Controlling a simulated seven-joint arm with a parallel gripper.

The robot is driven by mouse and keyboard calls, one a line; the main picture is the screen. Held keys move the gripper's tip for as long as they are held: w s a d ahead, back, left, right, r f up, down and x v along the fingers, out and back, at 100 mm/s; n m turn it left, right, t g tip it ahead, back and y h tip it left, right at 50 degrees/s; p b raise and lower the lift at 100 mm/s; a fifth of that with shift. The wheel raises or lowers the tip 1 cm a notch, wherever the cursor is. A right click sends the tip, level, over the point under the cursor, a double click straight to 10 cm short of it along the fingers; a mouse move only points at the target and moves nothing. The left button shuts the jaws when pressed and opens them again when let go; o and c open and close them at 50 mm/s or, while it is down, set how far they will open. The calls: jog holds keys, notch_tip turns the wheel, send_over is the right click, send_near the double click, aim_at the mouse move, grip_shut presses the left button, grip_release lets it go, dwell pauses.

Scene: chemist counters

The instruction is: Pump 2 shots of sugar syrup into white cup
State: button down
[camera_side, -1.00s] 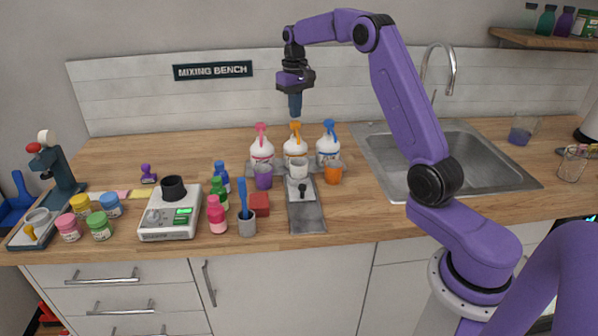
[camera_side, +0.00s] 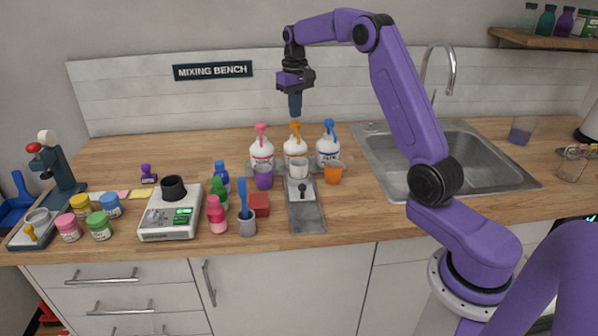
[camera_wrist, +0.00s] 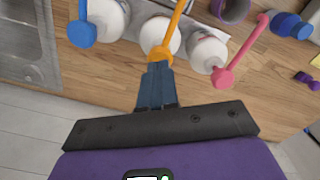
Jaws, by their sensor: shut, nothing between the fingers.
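Three white pump bottles stand in a row at the back of the counter: one with a pink pump (camera_side: 261,146), one with an orange pump (camera_side: 295,143), one with a blue pump (camera_side: 328,146). Their labels are too small to read, so I cannot tell which holds sugar syrup. The white cup (camera_side: 299,168) stands upright in front of the orange-pump bottle. My gripper (camera_side: 295,113) points down, shut and empty, just above the orange pump head. In the wrist view, my fingertips (camera_wrist: 157,68) overlap the orange pump (camera_wrist: 170,33) in the picture; contact is unclear.
A purple cup (camera_side: 263,178) and an orange cup (camera_side: 333,174) flank the white cup. A grey tray (camera_side: 307,217) lies in front. A scale (camera_side: 168,222) and small bottles are to the left, the sink (camera_side: 470,165) to the right.

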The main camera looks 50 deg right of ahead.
aim_at(295, 122)
jog(key=shift+f, duration=0.25)
dwell(0.4)
jog(key=shift+f, duration=1.3)
jog(key=shift+r, duration=1.5)
jog(key=shift+f, duration=0.15)
jog(key=shift+f, duration=1.35)
jog(key=shift+r, duration=1.5)
